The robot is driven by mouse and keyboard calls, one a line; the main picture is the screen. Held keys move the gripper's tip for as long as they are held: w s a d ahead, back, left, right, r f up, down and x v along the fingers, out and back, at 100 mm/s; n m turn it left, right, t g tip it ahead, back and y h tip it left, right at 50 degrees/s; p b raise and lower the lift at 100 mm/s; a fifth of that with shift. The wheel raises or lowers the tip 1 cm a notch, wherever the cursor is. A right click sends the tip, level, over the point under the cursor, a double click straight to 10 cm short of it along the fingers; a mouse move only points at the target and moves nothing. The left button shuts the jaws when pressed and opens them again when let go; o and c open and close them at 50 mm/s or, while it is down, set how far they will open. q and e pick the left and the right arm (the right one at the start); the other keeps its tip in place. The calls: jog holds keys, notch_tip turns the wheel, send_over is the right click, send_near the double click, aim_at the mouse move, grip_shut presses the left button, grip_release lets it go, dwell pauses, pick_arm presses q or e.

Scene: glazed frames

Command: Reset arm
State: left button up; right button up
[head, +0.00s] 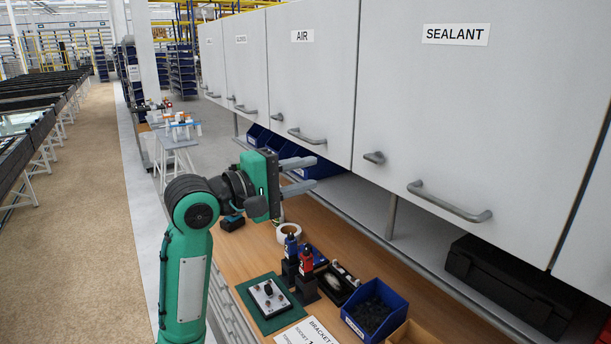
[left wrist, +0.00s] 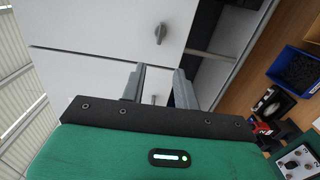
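My left gripper (head: 305,174) is raised above the wooden workbench (head: 250,257), in front of the grey wall cabinets. Its two fingers are spread apart with nothing between them. In the left wrist view my left gripper (left wrist: 160,82) also shows its fingers apart, pointing at the cabinet fronts and handles. The fingers look clear of the handles. My right gripper is in neither view.
Cabinet doors labelled SEALANT (head: 455,34) and AIR (head: 302,36) are shut. A black case (head: 505,283) sits under the cabinets.

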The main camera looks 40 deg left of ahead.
pick_arm(q)
jog(key=s+d+f+m+g+y, duration=0.1)
jog(key=d+f+m+g+y, duration=0.2)
jog(key=f, duration=1.1)
jog(key=s+d+f+m+g, duration=0.1)
jog(key=d+f+m+g, duration=0.25)
jog(key=f, duration=1.15)
jog(key=s+d+f+m+g+y, duration=0.1)
jog(key=s+d+f+m+g, duration=0.3)
jog(key=s+f, duration=0.6)
jog(key=s+d+f+m+g+y, duration=0.25)
jog(key=s+f+m, duration=0.35)
jog(key=s+f, duration=0.45)
notch_tip(320, 180, down, 27)
jog(key=w+g+b, duration=0.1)
jog(key=w+b, duration=0.1)
jog(key=b, duration=0.1)
jog(key=s+f+g+b, duration=0.1)
jog(key=s+f, duration=0.3)
jog(key=f, duration=0.4)
jog(key=s+f+b, duration=0.1)
jog(key=s+f, duration=0.2)
jog(key=f, duration=0.5)
jog(key=s+a+f+g+b, duration=0.1)
jog(key=s+a+f, duration=0.2)
jog(key=s+f, duration=0.9)
jog(key=shift+s+f+h, duration=0.25)
jog(key=shift+s+h, duration=0.1)
jog(key=shift+s, duration=0.8)
